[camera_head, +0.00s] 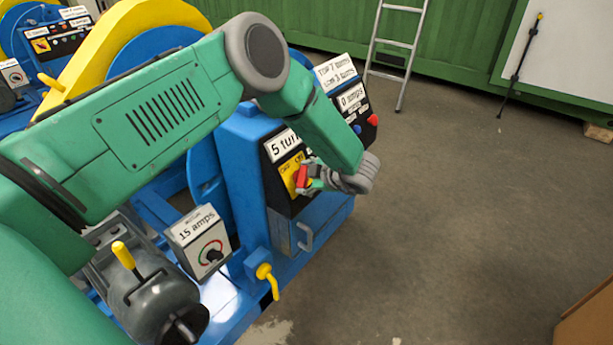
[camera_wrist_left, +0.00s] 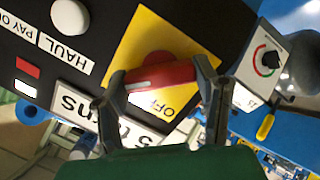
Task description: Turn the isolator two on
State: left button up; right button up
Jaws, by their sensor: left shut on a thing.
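The isolator's red handle (camera_head: 301,176) sits on a yellow plate (camera_head: 286,173) on the black panel of the blue machine. My left gripper (camera_head: 305,183) reaches over from the left and is shut on this handle. In the left wrist view, the handle (camera_wrist_left: 155,77) lies between the two fingers, nearly level across the picture. The yellow plate (camera_wrist_left: 160,35) shows behind it, with an "OFF" label (camera_wrist_left: 160,104) just below the handle. The other label is too small or hidden to read. My right gripper is not in view.
A "5 turns" sign (camera_head: 284,146) is above the plate. Right of it are a "0 amps" display (camera_head: 351,99) and a red button (camera_head: 373,119). A "15 amps" dial box (camera_head: 200,241) and a yellow lever (camera_head: 267,279) are below left.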

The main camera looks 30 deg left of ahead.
pick_arm(q)
jog(key=shift+s+f, duration=0.1)
jog(key=shift+f, duration=0.1)
jog(key=o, duration=1.1)
jog(key=shift+o, duration=0.4)
jog(key=shift+a, duration=0.15)
jog(key=v, duration=1.1)
jog(key=shift+d+r, duration=0.2)
jog(key=shift+d, duration=0.15)
